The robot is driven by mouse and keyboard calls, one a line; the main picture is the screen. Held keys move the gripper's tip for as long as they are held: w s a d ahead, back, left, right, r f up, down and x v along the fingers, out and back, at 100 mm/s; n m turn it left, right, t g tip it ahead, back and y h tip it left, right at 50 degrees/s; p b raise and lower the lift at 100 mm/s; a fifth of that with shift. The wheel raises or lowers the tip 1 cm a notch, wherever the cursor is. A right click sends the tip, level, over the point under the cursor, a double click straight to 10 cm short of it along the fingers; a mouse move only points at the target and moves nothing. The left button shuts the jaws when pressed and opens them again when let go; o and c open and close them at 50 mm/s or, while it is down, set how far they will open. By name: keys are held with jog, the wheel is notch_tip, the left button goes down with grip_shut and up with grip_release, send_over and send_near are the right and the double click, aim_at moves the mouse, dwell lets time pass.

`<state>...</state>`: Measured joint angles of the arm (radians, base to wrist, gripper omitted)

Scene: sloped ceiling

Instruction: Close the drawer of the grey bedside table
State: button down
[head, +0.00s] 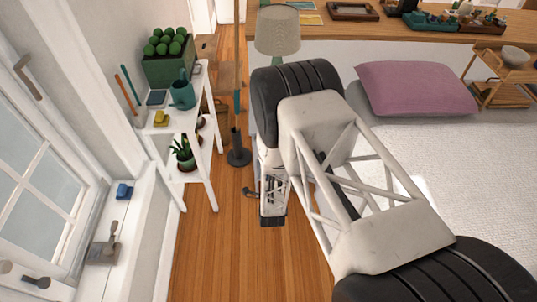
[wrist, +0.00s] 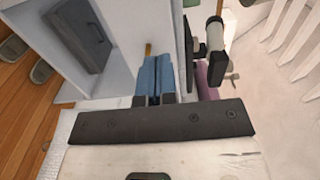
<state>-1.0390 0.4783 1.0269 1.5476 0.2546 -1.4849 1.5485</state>
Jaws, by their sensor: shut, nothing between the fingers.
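The grey bedside table (wrist: 118,82) shows in the wrist view as a pale grey box with a recess at the upper left. A dark grey panel-like piece (wrist: 85,37) with a bar on it shows inside the recess. I cannot tell whether this piece is the drawer front or something within. My gripper (wrist: 157,64) is shut and empty, its blue fingers pressed together beside the table's pale right side; contact is unclear. In the head view my arm hides most of the table and the drawer, and the fingertips cannot be made out.
A lamp (head: 278,32) stands behind my arm. A white shelf stand (head: 200,130) with plants is at left, beside the window (head: 40,150). The bed (head: 470,180) with a mauve pillow (head: 415,88) is at right.

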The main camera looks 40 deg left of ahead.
jog(key=shift+w+a, duration=0.1)
jog(key=x, duration=1.3)
jog(key=shift+w+a, duration=0.25)
jog(key=shift+w, duration=0.05)
jog(key=shift+x, duration=2.25)
jog(key=v, duration=1.4)
jog(key=shift+s+d, duration=0.25)
jog(key=shift+s, duration=0.05)
